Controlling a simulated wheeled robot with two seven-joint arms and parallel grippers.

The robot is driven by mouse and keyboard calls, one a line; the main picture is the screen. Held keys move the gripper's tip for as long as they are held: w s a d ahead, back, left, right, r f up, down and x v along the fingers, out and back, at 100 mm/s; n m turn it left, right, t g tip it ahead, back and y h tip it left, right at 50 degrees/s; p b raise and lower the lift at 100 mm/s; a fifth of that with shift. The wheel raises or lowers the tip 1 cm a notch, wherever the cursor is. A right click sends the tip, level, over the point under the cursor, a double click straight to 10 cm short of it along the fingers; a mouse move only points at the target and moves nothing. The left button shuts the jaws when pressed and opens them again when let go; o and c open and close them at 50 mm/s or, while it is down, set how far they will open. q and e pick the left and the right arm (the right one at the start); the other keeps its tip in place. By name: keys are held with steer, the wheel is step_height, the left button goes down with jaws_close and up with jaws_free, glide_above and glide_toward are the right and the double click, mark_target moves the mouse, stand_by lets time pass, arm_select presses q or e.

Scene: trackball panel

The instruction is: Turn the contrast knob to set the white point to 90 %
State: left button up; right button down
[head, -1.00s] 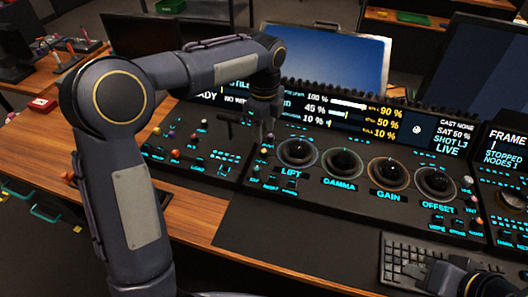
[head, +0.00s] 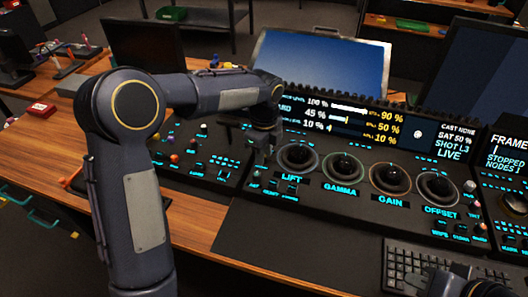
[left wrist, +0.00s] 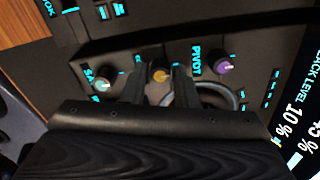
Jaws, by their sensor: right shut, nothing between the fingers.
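My left gripper (head: 267,152) hangs over the console just left of the LIFT trackball. In the left wrist view its two fingers (left wrist: 161,86) stand apart, with a small orange-yellow knob (left wrist: 160,75) seen between their tips. The knob's label is hidden; I cannot tell whether the fingers touch it. A teal knob (left wrist: 103,85) is left of it and a purple knob (left wrist: 222,65) by the PIVOT label is right. The display (head: 350,117) reads 100 %, 45 % and 10 % in white, with 90 %, 50 % and 10 % in yellow. My right gripper (head: 432,279) is shut and empty at lower right.
The LIFT trackball (head: 298,157) and GAMMA trackball (head: 343,167) lie close to the right of my left gripper. A keyboard (head: 415,262) lies at the front right. A blue monitor (head: 322,65) stands behind the console.

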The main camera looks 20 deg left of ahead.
arm_select(q)
jaws_close()
